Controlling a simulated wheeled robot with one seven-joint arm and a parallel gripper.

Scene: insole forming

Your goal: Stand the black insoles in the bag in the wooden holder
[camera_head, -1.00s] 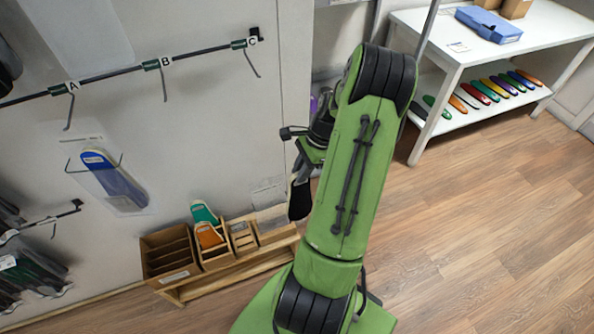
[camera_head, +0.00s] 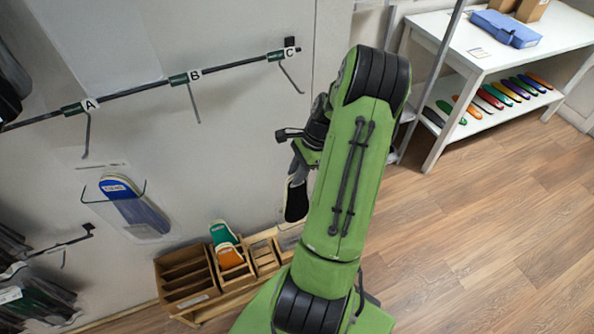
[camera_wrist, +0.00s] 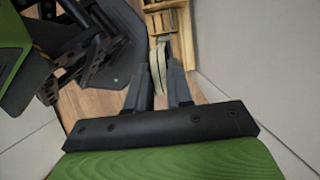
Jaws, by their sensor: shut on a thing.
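My gripper (camera_head: 299,168) is shut on the black insoles (camera_head: 296,201), which hang down from it in front of the wall. In the wrist view my gripper (camera_wrist: 163,82) grips them, and the insoles (camera_wrist: 158,62) show edge-on as thin pale layers. I cannot make out a bag around them. The wooden holder (camera_head: 212,308) stands low against the wall, below and left of the gripper. One section holds a green insole (camera_head: 222,233) and an orange insole (camera_head: 229,256) upright. The section to its right (camera_head: 264,257) looks empty. My arm hides the holder's right end.
A bagged blue insole (camera_head: 136,206) hangs on the wall below a rail with hooks (camera_head: 140,89). A white table (camera_head: 470,55) with coloured insoles on its lower shelf stands right. The wood floor (camera_head: 500,220) is clear.

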